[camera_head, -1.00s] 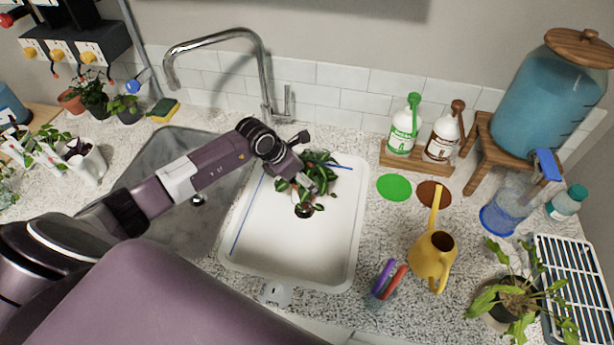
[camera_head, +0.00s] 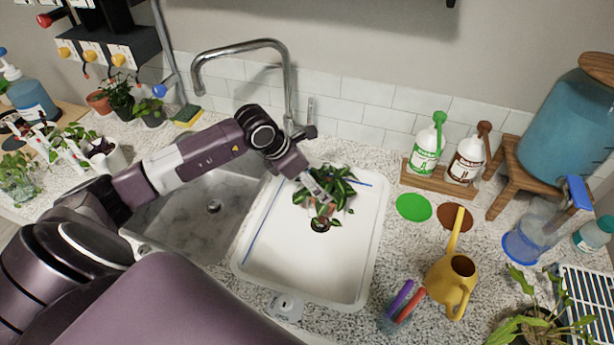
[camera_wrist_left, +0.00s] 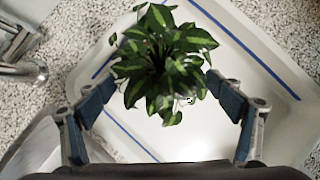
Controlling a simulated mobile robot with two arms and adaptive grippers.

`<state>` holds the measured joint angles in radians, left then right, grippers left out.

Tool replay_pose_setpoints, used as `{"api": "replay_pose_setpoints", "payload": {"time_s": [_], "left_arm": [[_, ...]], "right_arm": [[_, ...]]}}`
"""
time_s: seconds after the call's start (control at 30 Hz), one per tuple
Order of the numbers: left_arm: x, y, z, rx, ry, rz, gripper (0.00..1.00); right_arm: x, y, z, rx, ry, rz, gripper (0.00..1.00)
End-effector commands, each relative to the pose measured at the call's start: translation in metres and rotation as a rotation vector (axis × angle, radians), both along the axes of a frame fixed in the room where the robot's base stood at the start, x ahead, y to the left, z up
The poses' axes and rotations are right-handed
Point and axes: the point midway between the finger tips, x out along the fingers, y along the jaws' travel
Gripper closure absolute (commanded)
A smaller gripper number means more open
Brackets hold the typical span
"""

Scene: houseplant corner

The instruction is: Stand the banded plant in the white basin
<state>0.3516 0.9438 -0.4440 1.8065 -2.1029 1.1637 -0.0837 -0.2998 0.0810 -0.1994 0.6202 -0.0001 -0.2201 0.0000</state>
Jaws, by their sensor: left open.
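The plant with light-striped green leaves (camera_head: 338,188) is in the far part of the white basin (camera_head: 272,262), by the dark drain (camera_head: 320,225). Its leaves hide most of its pot, so I cannot make out a band. In the left wrist view the plant (camera_wrist_left: 165,62) looks upright, with white basin floor around it. My left gripper (camera_head: 318,188) reaches in from the left, low beside the plant. In the wrist view its blue-padded fingers (camera_wrist_left: 163,92) are wide apart, one on each side of the foliage, with nothing clamped. My right gripper is out of view.
A tap (camera_head: 288,85) rises behind the basin, and a grey sink (camera_head: 190,215) lies to its left. To the right are a yellow watering can (camera_head: 452,280), a cup of pens (camera_head: 398,312), two bottles (camera_head: 445,150) and a leafy potted plant (camera_head: 530,325).

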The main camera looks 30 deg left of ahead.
Motion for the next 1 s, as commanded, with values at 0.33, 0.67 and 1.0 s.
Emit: {"api": "replay_pose_setpoints", "payload": {"time_s": [0.33,0.67,1.0], "left_arm": [[-0.019,0.011,0.036,0.003,0.001,-0.001,0.14],[-0.019,0.011,0.038,0.001,0.001,0.000,0.14],[-0.019,0.011,0.051,0.001,0.001,-0.001,0.14]], "right_arm": [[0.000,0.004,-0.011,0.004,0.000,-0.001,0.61],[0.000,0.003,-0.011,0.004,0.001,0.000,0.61],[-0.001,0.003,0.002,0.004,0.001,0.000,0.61]]}}
